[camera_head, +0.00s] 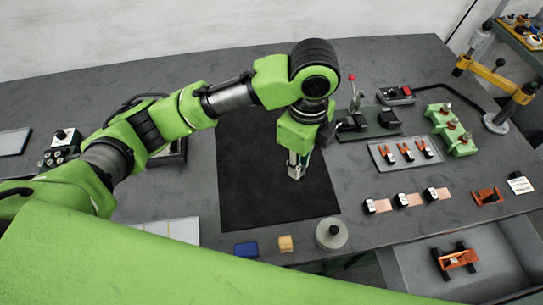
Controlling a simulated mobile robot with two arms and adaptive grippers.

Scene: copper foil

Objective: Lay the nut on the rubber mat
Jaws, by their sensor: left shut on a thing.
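The black rubber mat (250,195) lies flat on the grey workbench in the middle of the view. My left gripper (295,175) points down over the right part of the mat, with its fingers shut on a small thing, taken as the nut. The nut is too small and too hidden by the fingers to make out clearly. I cannot tell whether it touches the mat. My right gripper is not in view.
A grey tray (381,160) with orange-tipped parts and a green fixture (452,130) are at right. The mat's left and front are clear.

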